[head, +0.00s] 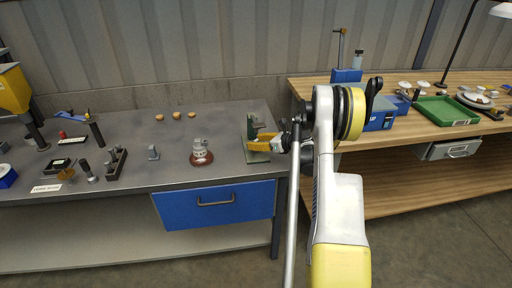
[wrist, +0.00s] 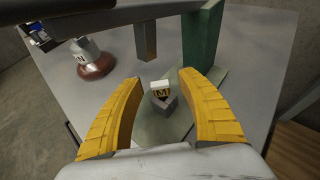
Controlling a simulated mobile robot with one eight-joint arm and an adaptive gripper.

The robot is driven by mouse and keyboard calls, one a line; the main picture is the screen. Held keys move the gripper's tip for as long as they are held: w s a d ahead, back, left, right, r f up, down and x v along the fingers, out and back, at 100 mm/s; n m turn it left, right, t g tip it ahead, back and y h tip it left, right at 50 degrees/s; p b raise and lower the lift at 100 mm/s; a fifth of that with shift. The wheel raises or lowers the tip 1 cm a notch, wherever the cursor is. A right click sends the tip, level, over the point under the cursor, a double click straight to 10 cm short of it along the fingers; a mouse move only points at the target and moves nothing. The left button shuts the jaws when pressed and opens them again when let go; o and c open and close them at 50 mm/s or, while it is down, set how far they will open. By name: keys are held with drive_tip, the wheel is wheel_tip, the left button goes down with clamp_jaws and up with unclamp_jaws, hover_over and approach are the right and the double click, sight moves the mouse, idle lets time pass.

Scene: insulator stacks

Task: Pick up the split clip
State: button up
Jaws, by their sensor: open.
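I cannot tell for certain which object is the split clip. My gripper (wrist: 163,108) is open, its two yellow fingers wide apart. In the wrist view a small grey piece with a white top and a tan face marked "M" (wrist: 162,94) sits between and just beyond the fingertips, apart from them. It rests on the pale green base plate (wrist: 205,88) of a green press-like stand (wrist: 203,40). In the head view my gripper (head: 258,142) is low at this stand (head: 251,126), and my fingers hide the small piece.
A grey ram (wrist: 146,40) hangs just beyond the piece. A brown-based insulator (head: 201,157) stands left of the stand. A wooden bench (head: 420,100) with a green tray (head: 447,111) is at right.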

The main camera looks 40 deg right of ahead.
sight(256, 141)
drive_tip(key=c, duration=0.9)
drive_tip(key=shift+c, duration=0.2)
drive_tip(key=shift+r, duration=0.1)
drive_tip(key=shift+r+p, duration=0.4)
drive_tip(key=shift+r, duration=0.1)
wheel_tip(256, 141, up, 2)
drive_tip(key=shift+r+p, duration=0.25)
drive_tip(key=shift+p, duration=0.4)
drive_tip(key=shift+s+d+r, duration=0.1)
drive_tip(key=shift+s+d, duration=0.1)
drive_tip(key=shift+s, duration=0.4)
drive_tip(key=s+d+p, duration=0.1)
drive_tip(key=s, duration=0.4)
drive_tip(key=s+d+p, duration=0.1)
drive_tip(key=s, duration=0.5)
drive_tip(key=s+d+p, duration=0.1)
drive_tip(key=s, duration=0.4)
drive_tip(key=shift+s+d+p, duration=0.25)
drive_tip(key=shift+d+p, duration=0.05)
drive_tip(key=shift+p, duration=0.1)
drive_tip(key=shift+f+b, duration=0.55)
drive_tip(key=shift+b, duration=0.05)
